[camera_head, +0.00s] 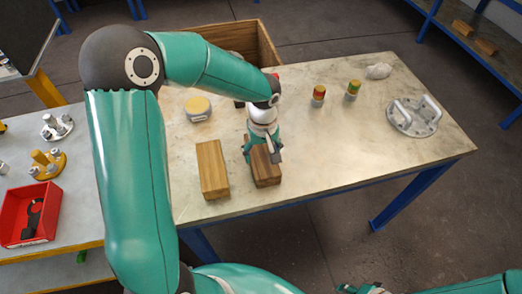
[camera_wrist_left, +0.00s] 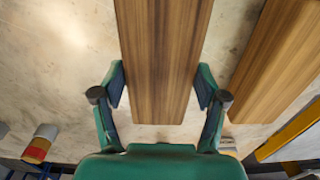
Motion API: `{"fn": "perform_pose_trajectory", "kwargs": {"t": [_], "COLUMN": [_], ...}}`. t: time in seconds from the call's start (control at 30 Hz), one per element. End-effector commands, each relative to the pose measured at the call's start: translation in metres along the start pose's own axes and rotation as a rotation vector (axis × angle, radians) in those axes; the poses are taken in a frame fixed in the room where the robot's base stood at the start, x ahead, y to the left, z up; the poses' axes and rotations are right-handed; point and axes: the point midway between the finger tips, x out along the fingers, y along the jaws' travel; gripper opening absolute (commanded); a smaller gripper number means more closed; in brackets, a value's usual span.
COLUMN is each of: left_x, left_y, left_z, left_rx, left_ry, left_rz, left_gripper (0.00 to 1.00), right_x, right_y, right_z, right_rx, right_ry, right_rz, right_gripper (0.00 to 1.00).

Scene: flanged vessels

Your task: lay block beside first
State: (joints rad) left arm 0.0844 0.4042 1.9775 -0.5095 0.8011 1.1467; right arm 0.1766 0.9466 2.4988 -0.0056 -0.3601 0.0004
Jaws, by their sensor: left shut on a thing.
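My left gripper (camera_head: 262,152) is shut on a brown wooden block (camera_head: 266,172). In the left wrist view the held block (camera_wrist_left: 164,60) runs between the two fingers (camera_wrist_left: 163,100). A second wooden block (camera_head: 212,169) lies on the table just left of it in the head view, with a narrow gap between them. The second block also shows at the right of the left wrist view (camera_wrist_left: 280,55). The two blocks look roughly parallel, slightly angled. I cannot tell whether the held block touches the table. My right gripper (camera_head: 366,288) shows only in part at the bottom edge.
The pale table (camera_head: 335,145) is clear right of the held block. A metal flanged piece (camera_head: 413,117) sits right. A red bin (camera_head: 30,215) is left.

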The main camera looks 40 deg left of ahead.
Motion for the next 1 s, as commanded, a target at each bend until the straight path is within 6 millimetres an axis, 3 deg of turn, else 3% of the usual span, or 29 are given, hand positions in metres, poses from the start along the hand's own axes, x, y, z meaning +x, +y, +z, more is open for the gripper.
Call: {"fn": "perform_pose_trajectory", "kwargs": {"t": [0.3,0.33,0.47,0.83,1.0], "left_x": [0.003,0.002,0.001,0.0,-0.012], "left_y": [0.001,0.0,0.001,0.001,0.001], "left_z": [0.0,0.0,0.0,0.0,-0.001], "left_rx": [0.0,0.0,0.001,0.001,0.0], "left_ry": [0.002,0.001,0.001,0.001,0.005], "left_rz": [0.001,0.001,0.001,0.001,0.003], "left_gripper": [0.24,0.76,0.97,0.97,0.97], "right_x": [0.003,0.002,0.002,0.0,0.0], "right_y": [0.001,0.001,0.001,0.0,0.0], "right_z": [0.0,0.0,0.0,0.0,0.0], "right_rx": [0.0,0.0,0.0,0.0,0.0], "right_ry": [0.0,0.0,0.0,0.0,0.0], "right_rz": [0.0,0.0,0.0,0.0,0.0], "right_gripper": [0.4,0.4,0.4,0.4,0.4]}}
